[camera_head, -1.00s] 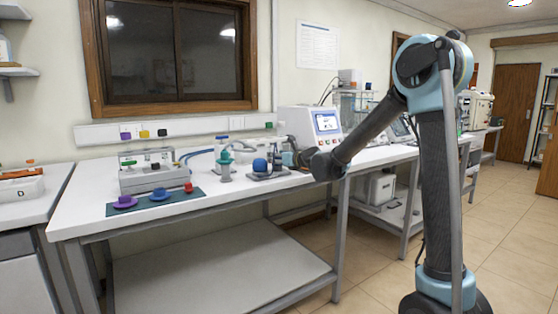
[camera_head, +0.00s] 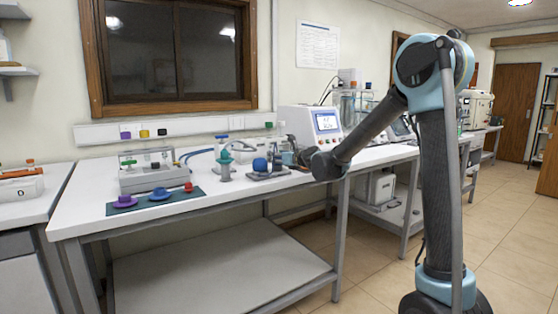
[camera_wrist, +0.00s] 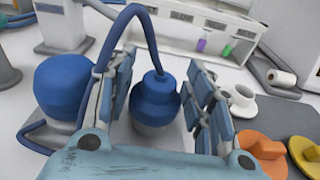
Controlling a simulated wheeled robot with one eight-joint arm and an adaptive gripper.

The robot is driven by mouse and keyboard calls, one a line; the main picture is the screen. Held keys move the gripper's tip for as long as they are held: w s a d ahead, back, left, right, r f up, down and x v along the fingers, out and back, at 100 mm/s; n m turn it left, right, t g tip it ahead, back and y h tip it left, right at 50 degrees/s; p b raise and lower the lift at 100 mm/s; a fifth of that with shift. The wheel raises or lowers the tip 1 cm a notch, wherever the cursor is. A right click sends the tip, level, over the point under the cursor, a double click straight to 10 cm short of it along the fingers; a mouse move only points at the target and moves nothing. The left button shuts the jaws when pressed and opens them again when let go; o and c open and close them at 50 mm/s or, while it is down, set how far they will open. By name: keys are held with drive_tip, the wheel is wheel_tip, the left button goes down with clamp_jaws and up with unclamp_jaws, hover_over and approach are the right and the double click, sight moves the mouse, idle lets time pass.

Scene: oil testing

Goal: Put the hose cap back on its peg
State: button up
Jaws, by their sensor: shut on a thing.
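The blue hose cap (camera_wrist: 155,98) is between the two fingers of my gripper (camera_wrist: 160,75) in the wrist view. The fingers are closed on its sides. A blue hose (camera_wrist: 120,28) loops up from its top and over to the left. A pale grey cylindrical part (camera_wrist: 153,130) shows under the cap; I cannot tell whether it is the peg or whether they touch. In the head view my gripper (camera_head: 289,158) is at the bench's right part, just right of a round blue bulb (camera_head: 260,164); the cap is not clear there.
The blue bulb stands close left of my fingers in the wrist view (camera_wrist: 60,85). Orange (camera_wrist: 260,146) and yellow (camera_wrist: 306,152) parts lie to the right. A white instrument with a screen (camera_head: 312,124) stands behind. Coloured caps lie on a green mat (camera_head: 180,204).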

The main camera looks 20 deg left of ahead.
drive_tip(key=shift+f, duration=0.5)
drive_tip(key=o, duration=0.7)
drive_tip(key=shift+o, duration=0.2)
drive_tip(key=shift+s+d, duration=0.1)
drive_tip(key=v, duration=1)
drive_tip(key=shift+s+d, duration=0.25)
idle(0.4)
drive_tip(key=shift+d, duration=0.1)
